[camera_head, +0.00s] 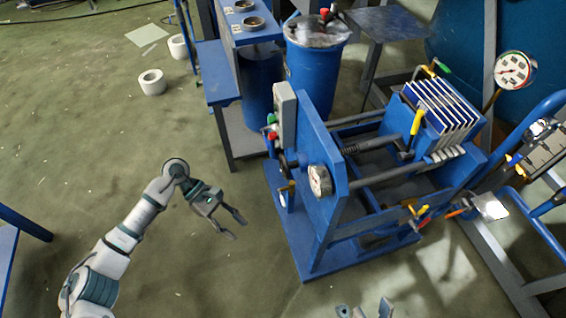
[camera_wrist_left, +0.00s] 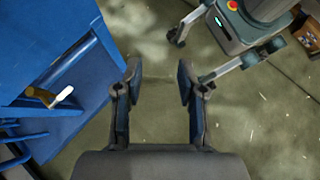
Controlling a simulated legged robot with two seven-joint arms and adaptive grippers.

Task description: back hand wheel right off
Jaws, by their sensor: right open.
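The blue press frame (camera_head: 330,215) stands right of centre in the head view. A small dark blue round part (camera_head: 284,162) shows at its left end, below a grey box; I cannot tell surely that it is the back hand wheel. My left gripper (camera_head: 238,226) is open and empty, left of the frame and apart from it. In the left wrist view the fingers (camera_wrist_left: 158,80) are spread over bare floor, with the blue machine (camera_wrist_left: 50,50) to the left. My right gripper (camera_head: 365,309) shows only its open fingertips at the bottom edge of the head view.
A brass lever with a pale tip (camera_wrist_left: 48,96) sticks out in the left wrist view. Blue drums (camera_head: 310,75) and a blue table (camera_head: 218,90) stand behind. The floor around my left arm is clear.

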